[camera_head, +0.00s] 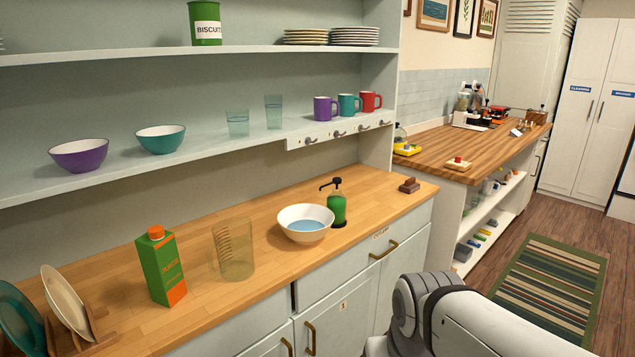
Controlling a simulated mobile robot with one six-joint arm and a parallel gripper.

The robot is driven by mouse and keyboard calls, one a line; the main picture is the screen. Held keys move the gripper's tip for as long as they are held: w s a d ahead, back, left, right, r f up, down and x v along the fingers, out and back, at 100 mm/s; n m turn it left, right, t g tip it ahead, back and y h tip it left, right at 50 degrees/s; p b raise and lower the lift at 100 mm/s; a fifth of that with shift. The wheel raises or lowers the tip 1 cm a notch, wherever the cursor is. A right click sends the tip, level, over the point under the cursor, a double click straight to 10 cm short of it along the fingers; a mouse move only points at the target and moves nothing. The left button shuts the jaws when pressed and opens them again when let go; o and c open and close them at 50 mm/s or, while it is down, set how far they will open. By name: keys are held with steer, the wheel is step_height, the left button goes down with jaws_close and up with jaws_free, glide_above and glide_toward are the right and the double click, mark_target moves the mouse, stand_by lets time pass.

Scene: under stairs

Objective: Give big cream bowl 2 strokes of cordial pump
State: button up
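The big cream bowl (305,234) stands upright on the wooden counter. A flat pale-blue area shows inside it, which looks like liquid. The cordial pump (337,208) is a green bottle with a black pump head, on a dark round base right behind the bowl's right side. Its black spout points left, over or near the back of the bowl; I cannot tell which. The bowl hides part of the bottle's lower left. Part of my white arm shows at the bottom right, in front of the cabinets. My gripper is not in view.
A clear ribbed jug (233,250) and a green juice carton (161,266) stand left of the bowl. A shelf with cups (325,108) and bowls (79,155) hangs above. The counter between pump and blocks is clear.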

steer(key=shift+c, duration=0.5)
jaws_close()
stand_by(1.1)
